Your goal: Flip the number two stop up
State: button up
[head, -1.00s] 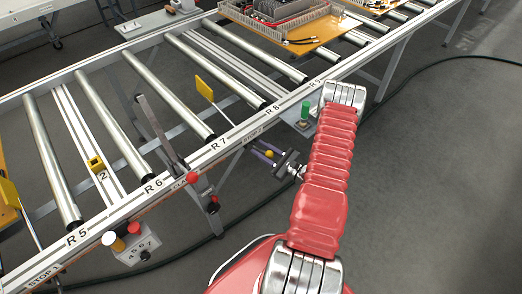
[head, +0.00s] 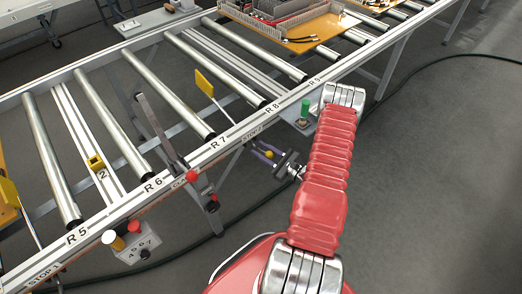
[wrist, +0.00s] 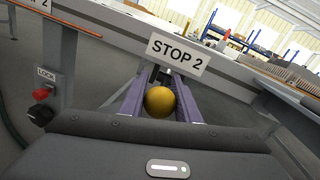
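The STOP 2 label (wrist: 178,53) is on the rail's side in the wrist view. A yellow ball knob (wrist: 161,101) is in front of it, between the two purple fingers of my gripper (wrist: 161,92). A thin gap seems to show at the ball's sides, so my gripper looks open around it; contact is hard to tell. In the head view the ball (head: 269,154) sits at my gripper (head: 262,152), just outside the near rail. A yellow stop plate (head: 204,83) on a thin rod slants over the rollers near R7. The knob's lever is mostly hidden.
The roller conveyor's near rail (head: 168,177) runs diagonally. A clamp lever with red knobs (head: 192,175) stands left of my gripper. A LOCK box (wrist: 40,94) with a red button is left in the wrist view. A loaded orange board (head: 290,42) lies farther up. The floor at right is clear apart from a cable.

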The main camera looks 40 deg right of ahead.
jog(key=o, duration=0.4)
jog(key=shift+o, duration=0.2)
jog(key=shift+s, duration=0.15)
jog(key=s+d, duration=0.2)
jog(key=s, duration=1.1)
jog(key=shift+s+d, duration=0.2)
jog(key=shift+d, duration=0.1)
jog(key=shift+f, duration=0.1)
